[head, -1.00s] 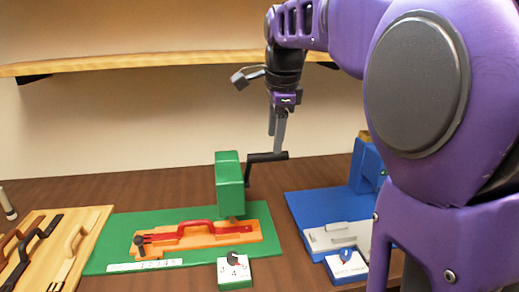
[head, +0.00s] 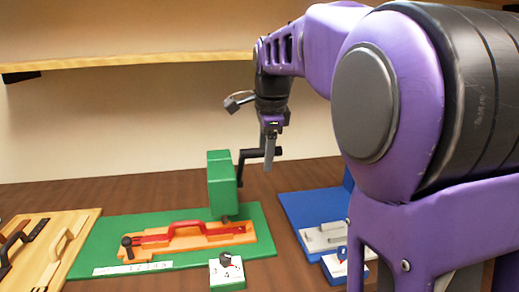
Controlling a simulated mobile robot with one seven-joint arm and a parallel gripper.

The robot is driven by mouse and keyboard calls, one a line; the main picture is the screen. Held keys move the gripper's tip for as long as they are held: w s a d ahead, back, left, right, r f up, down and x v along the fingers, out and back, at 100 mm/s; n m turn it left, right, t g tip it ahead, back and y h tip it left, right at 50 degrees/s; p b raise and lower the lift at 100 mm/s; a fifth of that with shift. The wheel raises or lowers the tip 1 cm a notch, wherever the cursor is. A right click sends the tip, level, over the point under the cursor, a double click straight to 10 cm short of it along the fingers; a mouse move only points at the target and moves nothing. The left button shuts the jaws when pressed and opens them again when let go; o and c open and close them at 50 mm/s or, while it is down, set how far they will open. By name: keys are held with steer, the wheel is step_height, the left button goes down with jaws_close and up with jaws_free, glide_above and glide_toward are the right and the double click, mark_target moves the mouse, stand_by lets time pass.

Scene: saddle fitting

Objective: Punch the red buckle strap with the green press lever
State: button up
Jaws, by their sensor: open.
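The red strap (head: 188,229) lies along an orange sliding bed (head: 212,239) on a green base plate (head: 103,227). Its right end runs toward the foot of the green press (head: 222,184). The black press lever (head: 241,170) rises at the press's right side, with its handle bar sticking out to the right. My gripper (head: 268,163) points down at this handle, and its fingers overlap the bar in the picture. The fingers look nearly edge-on and are open. I cannot tell whether the bar is between them or behind them.
A white dial block (head: 227,271) stands at the front of the green plate. A blue station (head: 301,205) with a grey bed is to the right, partly hidden by my arm. A wooden rack (head: 60,250) with straps lies at the left. A shelf (head: 120,64) spans the back wall.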

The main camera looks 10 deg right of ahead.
steer(key=c, duration=0.9)
steer(key=shift+s+f+b, duration=0.35)
steer(key=shift+s+f, duration=0.4)
steer(key=shift+s, duration=0.05)
steer(key=shift+f, duration=0.1)
steer(key=shift+s+f, duration=0.95)
steer(key=shift+f, duration=1.45)
steer(key=shift+s+f, duration=0.9)
steer(key=shift+f, duration=1.5)
steer(key=shift+s+f, duration=0.95)
steer(key=shift+f, duration=1.45)
steer(key=shift+r, duration=0.1)
